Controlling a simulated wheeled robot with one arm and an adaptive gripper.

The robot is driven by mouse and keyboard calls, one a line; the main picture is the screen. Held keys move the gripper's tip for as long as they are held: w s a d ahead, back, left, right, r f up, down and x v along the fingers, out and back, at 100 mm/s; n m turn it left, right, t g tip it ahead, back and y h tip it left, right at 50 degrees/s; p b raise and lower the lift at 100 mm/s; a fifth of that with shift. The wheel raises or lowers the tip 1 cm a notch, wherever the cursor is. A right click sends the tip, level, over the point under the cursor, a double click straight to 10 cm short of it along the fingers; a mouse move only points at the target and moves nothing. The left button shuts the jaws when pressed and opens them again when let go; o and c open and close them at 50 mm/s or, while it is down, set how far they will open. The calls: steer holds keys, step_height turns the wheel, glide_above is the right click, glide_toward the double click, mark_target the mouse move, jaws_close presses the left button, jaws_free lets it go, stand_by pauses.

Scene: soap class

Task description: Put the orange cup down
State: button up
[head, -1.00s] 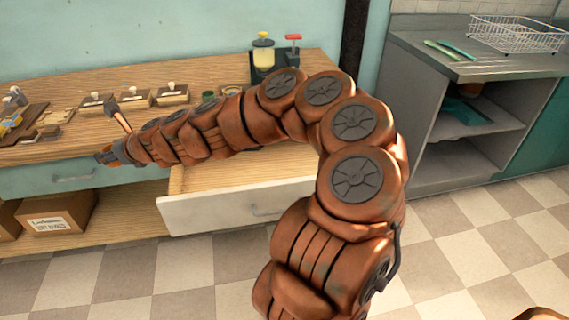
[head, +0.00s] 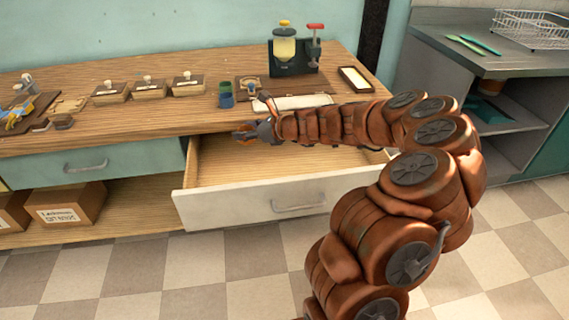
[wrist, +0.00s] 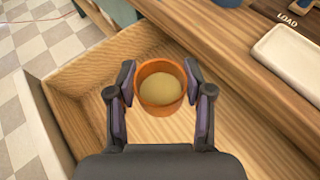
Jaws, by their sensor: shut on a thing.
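The orange cup (wrist: 142,93) is between the two fingers of my gripper (wrist: 160,92) in the wrist view. The gripper is shut on its sides, and the cup is seen from above with a round tan surface inside; I cannot tell whether that is a filling or the bottom. Below is the open drawer (wrist: 50,118), its pale wooden floor bare where seen. In the head view my gripper (head: 242,133) is above the left back part of the drawer (head: 245,205), near the counter's front edge. The cup is mostly hidden there.
On the wooden counter (head: 150,115) stand a blue-green cup (head: 226,95), a long white tray (head: 305,102), several small labelled boxes (head: 188,83) and a dispenser stand (head: 293,66). The white tray also shows in the wrist view (wrist: 290,60), by the word LOAD.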

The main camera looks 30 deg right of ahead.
steer(key=s+d+f+n+g+y+b, duration=0.1)
steer(key=s+d+f+n+y+b, duration=0.1)
steer(key=d+f, duration=0.3)
steer(key=n+g+y+b, duration=0.3)
steer(key=n+g, duration=0.1)
steer(key=n, duration=0.1)
glide_above(289, 173)
steer(key=s+a, duration=0.2)
steer(key=s, duration=0.1)
steer(key=f, duration=0.1)
steer(key=shift+g, duration=0.3)
step_height(289, 173, down, 10)
steer(key=shift+s+a+b, duration=0.15)
steer(key=shift+b, duration=0.45)
steer(key=shift+r, duration=0.1)
steer(key=o, duration=0.9)
steer(key=shift+o, duration=0.2)
